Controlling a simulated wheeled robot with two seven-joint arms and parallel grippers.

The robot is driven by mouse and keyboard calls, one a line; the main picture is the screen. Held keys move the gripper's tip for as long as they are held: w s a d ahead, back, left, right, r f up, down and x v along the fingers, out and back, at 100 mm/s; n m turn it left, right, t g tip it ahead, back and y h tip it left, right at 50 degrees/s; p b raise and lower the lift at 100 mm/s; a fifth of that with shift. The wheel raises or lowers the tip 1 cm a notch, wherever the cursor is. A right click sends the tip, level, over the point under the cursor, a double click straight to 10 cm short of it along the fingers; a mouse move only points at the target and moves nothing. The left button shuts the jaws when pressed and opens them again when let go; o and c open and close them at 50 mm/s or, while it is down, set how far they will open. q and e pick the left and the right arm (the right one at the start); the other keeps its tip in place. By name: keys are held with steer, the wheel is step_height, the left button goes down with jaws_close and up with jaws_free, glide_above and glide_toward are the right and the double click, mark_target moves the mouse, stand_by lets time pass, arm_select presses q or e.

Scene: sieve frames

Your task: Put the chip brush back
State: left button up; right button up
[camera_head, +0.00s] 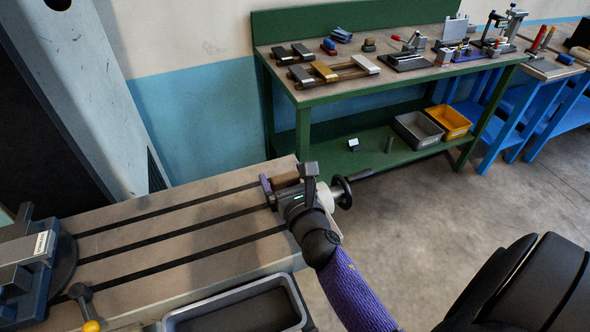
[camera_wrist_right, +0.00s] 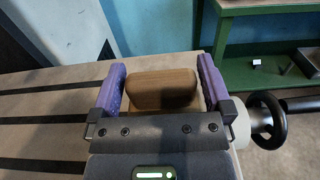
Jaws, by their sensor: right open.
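The chip brush appears to be the brown wooden block (camera_head: 284,180) at the far right end of the slotted machine table (camera_head: 170,222). It also shows in the right wrist view (camera_wrist_right: 160,88), lying lengthwise between two purple fingers; no bristles can be made out. My right gripper (camera_head: 287,185) is open, with one finger on each side of the block and a small gap at each side in the wrist view. The head view partly hides the block behind the gripper. My left gripper is not in view.
A vise (camera_head: 28,262) stands at the table's left. A handwheel (camera_head: 343,193) sits just right of the gripper. A grey tray (camera_head: 240,305) is at the front. Behind, a green bench (camera_head: 400,88) carries tools, with grey (camera_head: 418,130) and yellow (camera_head: 447,122) bins below. The middle tabletop is clear.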

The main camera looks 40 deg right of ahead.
steer(key=b+v, duration=0.1)
steer(key=v, duration=0.9)
steer(key=shift+s, duration=0.3)
stand_by(0.9)
